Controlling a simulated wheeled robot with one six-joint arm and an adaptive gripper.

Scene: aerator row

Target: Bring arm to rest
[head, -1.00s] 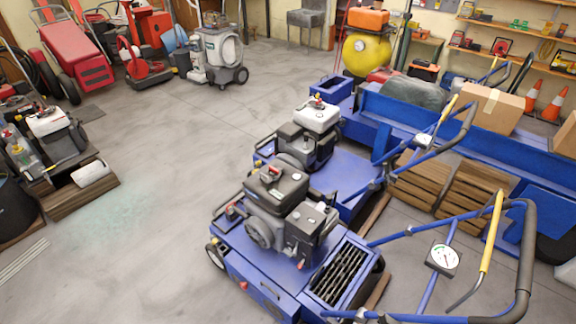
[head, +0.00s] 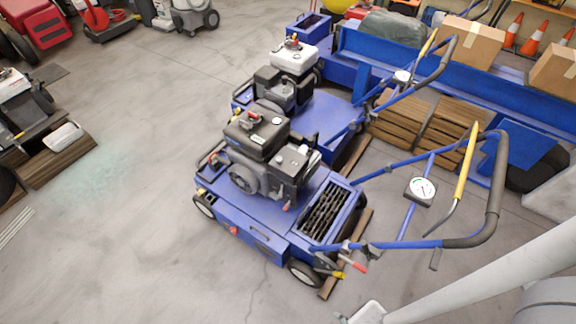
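A pale grey-white link of my arm crosses the bottom right corner in the head view, and a pale joint shows at its lower left end, cut by the bottom edge. My gripper is not in view, so its fingers and anything in them are hidden. The near blue aerator (head: 265,215) stands left of my arm, with a black engine, a dial gauge (head: 421,190) and a looped handle (head: 492,195) with a yellow lever. The handle is close to my arm link in the picture; I cannot tell the gap in depth.
A second blue aerator (head: 325,112) stands behind the first. Wooden slats (head: 430,120), cardboard boxes (head: 473,45) and orange cones (head: 533,40) are at the back right. A cart with a white roll (head: 62,137) is at the left. The floor (head: 120,240) at front left is clear.

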